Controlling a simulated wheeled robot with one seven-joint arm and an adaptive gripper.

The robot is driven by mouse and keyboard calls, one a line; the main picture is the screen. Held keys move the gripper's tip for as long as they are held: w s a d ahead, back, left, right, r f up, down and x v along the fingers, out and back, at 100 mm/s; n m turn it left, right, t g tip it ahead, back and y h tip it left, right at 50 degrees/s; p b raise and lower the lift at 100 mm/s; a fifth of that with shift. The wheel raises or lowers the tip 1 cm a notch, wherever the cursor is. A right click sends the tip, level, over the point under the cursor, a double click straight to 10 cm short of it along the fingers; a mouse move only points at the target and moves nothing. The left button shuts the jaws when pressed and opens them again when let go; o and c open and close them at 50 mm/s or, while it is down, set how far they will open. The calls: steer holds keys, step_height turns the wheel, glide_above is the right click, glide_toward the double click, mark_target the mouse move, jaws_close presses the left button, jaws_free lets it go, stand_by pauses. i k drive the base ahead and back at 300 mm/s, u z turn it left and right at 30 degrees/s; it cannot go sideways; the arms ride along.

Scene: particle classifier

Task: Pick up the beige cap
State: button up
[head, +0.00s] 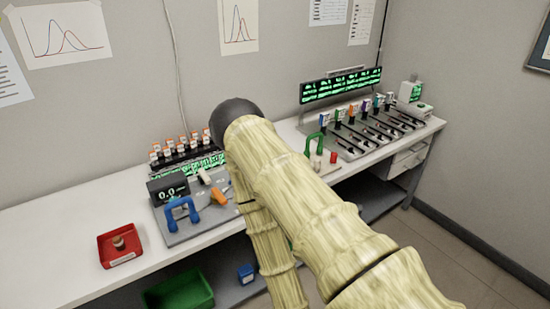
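A small pale beige piece (317,163), which looks like the beige cap, stands on the bench just right of my arm, near a green handle. It is too small to make out clearly. A small brown, round-topped object (119,243) sits in a red tray (132,257) at the front left of the bench. My arm crosses the middle of the view and covers part of the bench. My gripper does not show; the arm hides whatever lies behind it.
A red piece (333,157) stands right of the beige one. A grey device with a blue handle (181,210) and a rack of orange-capped vials (180,149) are left of my arm. Several coloured tools line the right station (352,150). A green bin (180,292) is below.

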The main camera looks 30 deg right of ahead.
mark_target(317, 163)
steer(key=z, duration=0.1)
steer(key=i, duration=0.8)
steer(key=z, duration=0.75)
steer(key=i, duration=0.4)
steer(key=z, duration=0.35)
